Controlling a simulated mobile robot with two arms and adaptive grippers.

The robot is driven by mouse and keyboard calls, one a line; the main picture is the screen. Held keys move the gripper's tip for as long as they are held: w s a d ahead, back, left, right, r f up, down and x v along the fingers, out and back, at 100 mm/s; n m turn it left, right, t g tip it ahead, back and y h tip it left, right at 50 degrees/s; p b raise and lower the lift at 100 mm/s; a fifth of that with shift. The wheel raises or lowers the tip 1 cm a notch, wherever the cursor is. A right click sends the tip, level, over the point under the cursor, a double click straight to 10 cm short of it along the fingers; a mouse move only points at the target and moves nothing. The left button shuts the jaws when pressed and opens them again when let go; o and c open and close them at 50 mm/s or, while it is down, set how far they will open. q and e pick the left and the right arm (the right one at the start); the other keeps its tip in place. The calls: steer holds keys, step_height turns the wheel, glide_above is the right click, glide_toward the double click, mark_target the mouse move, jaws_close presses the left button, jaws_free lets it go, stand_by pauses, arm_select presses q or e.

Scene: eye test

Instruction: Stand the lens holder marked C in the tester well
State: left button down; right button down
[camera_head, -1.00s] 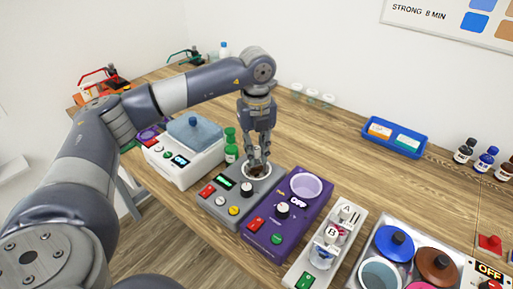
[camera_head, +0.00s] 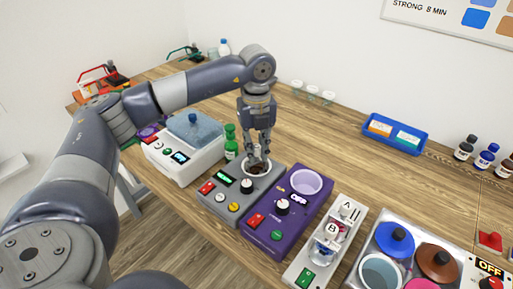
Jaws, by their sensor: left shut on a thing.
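The grey tester (camera_head: 228,208) stands on the bench with a round white-rimmed well at its back end. My left gripper (camera_head: 258,159) points down at this well, its fingertips at the opening. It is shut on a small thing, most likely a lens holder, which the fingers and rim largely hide. I cannot read a C on it. Lens holder A (camera_head: 347,208) and lens holder B (camera_head: 331,231) stand in the pale rack (camera_head: 306,274) to the right. My right gripper is not in view.
A purple device (camera_head: 262,237) with a round cup stands close right of the tester. A white device with a blue-grey lid (camera_head: 193,130) and a green bottle (camera_head: 230,143) stand close left. A blue tray (camera_head: 394,146) lies further back. The bench's back middle is mostly clear.

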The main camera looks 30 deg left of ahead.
arm_select(q)
steer(key=shift+f, duration=0.15)
steer(key=c, duration=1.1)
jaws_free()
steer(key=shift+r+p, duration=2.1)
steer(key=shift+r, duration=0.95)
steer(key=shift+r, duration=0.1)
